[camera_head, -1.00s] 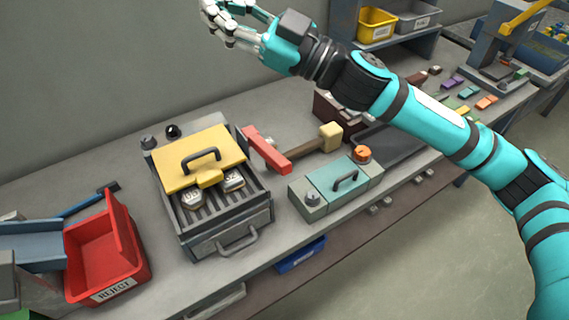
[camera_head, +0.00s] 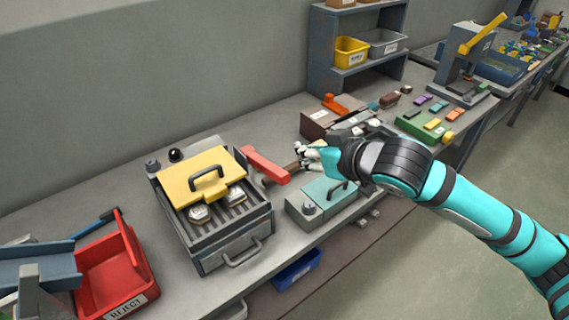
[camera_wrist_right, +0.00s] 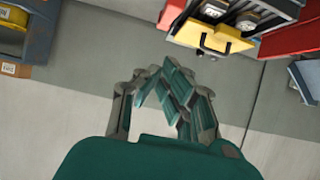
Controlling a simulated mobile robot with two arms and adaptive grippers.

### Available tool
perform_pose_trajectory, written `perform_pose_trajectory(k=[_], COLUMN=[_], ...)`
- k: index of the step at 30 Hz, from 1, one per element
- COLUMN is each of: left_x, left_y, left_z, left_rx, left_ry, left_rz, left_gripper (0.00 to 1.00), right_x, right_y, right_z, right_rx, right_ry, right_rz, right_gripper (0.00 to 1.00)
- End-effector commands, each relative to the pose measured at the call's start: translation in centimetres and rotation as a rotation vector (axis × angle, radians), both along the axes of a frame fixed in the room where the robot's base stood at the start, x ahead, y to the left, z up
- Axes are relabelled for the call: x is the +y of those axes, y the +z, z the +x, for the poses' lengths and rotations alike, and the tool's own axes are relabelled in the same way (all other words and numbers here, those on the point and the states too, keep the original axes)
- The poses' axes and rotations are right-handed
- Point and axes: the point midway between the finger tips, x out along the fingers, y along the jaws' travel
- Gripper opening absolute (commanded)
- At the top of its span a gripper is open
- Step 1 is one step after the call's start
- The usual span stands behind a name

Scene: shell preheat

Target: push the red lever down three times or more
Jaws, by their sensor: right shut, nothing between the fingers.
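The red lever (camera_head: 265,166) is a bar at the right side of the grey heater box (camera_head: 232,238), slanting down to the right in the head view. In the wrist view, part of a red bar that looks like the lever (camera_wrist_right: 171,14) shows at the top. My right gripper (camera_head: 308,158) is to the right of the lever, apart from it in the picture. Its fingers (camera_wrist_right: 170,82) are together and empty. The heater's yellow lid (camera_head: 185,182) has a dark handle and also shows in the wrist view (camera_wrist_right: 212,38). My left gripper is out of view.
A teal-lidded box (camera_head: 322,196) stands below my right gripper. A wooden handle (camera_head: 284,178) lies between lever and gripper, its far end hidden. A red reject bin (camera_head: 115,268) is at the left. Shelves with bins (camera_head: 352,52) stand at the back.

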Motion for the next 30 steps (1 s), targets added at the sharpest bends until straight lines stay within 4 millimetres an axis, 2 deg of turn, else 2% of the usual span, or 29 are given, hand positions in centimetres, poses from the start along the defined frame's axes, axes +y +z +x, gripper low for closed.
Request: perform_pose_trajectory(k=[8, 21, 24, 30], left_x=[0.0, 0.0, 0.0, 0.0], left_y=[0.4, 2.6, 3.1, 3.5], left_z=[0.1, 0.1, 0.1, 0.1], left_rx=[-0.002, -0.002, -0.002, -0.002], left_ry=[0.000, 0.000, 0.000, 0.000], left_rz=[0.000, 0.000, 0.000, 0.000], left_gripper=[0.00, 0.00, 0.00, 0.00], right_x=[0.7, 5.3, 4.9, 4.6], right_y=[-0.5, -4.6, -6.5, -8.3], right_z=[1.0, 7.2, 6.7, 6.3], right_rx=[0.001, 0.000, 0.002, -0.001], right_ry=[0.000, 0.000, -0.001, 0.000], right_rz=[0.002, 0.001, -0.002, 0.001], right_gripper=[0.00, 0.00, 0.00, 0.00])
